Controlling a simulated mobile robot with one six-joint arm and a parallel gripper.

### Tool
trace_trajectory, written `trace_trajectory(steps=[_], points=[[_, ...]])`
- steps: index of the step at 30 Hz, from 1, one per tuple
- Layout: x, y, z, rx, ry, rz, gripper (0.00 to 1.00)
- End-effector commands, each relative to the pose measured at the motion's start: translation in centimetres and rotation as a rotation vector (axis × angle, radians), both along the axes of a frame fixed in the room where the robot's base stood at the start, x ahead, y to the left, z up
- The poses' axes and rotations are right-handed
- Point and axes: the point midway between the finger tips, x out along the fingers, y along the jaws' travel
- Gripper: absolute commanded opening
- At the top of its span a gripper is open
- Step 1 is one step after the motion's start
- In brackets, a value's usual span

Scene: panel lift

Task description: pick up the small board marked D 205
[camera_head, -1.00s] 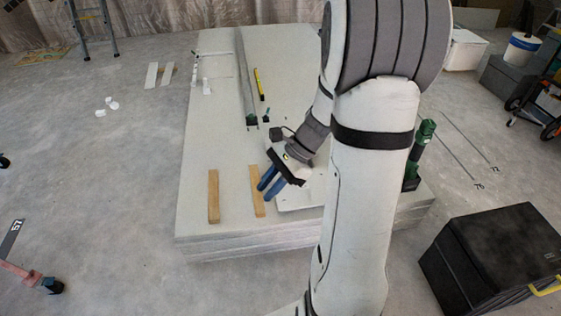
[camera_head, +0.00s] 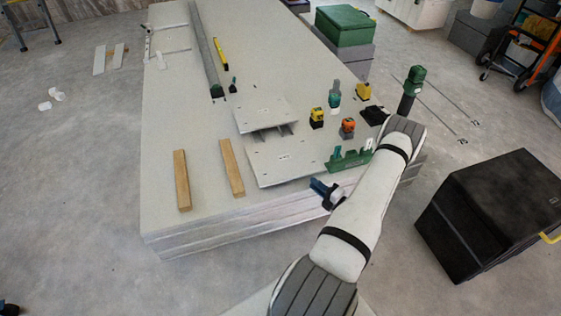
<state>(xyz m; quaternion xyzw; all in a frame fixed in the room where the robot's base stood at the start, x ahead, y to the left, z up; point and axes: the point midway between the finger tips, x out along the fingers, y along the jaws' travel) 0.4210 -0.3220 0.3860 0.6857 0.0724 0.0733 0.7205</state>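Two small pale boards lie on the big white panel stack (camera_head: 205,215). The far board (camera_head: 262,112) seems propped up, with dark supports under its near edge. The near board (camera_head: 283,170) has a small dark label at its middle. Labels on both are too small to read, so I cannot tell which is D 205. My gripper (camera_head: 319,187), with blue fingers, is just right of and nearer than the near board's lower right corner, apart from both boards. Nothing shows between the fingers, but their gap is not clear.
A green rack (camera_head: 348,159) stands right of the near board. Orange (camera_head: 347,127) and yellow (camera_head: 317,117) tools stand behind it. Two wooden battens (camera_head: 181,180) lie left. A long metal rail (camera_head: 206,50) is at the back. A black box (camera_head: 495,215) stands on the floor at right.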

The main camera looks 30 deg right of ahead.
Motion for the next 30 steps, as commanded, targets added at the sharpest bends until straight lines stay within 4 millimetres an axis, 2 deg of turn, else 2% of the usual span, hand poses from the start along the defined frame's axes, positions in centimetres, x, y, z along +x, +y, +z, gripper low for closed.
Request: trace_trajectory(steps=[1, 4, 21, 30], points=[[-0.6, -0.4, -1.4, 0.03, 0.005, -0.033, 0.22], [-0.8, -0.8, -2.3, 0.058, 0.006, -0.066, 0.22], [6.5, 0.2, -2.2, 0.049, 0.005, -0.052, 0.22], [7.0, 0.3, -2.0, 0.05, 0.006, -0.053, 0.22]])
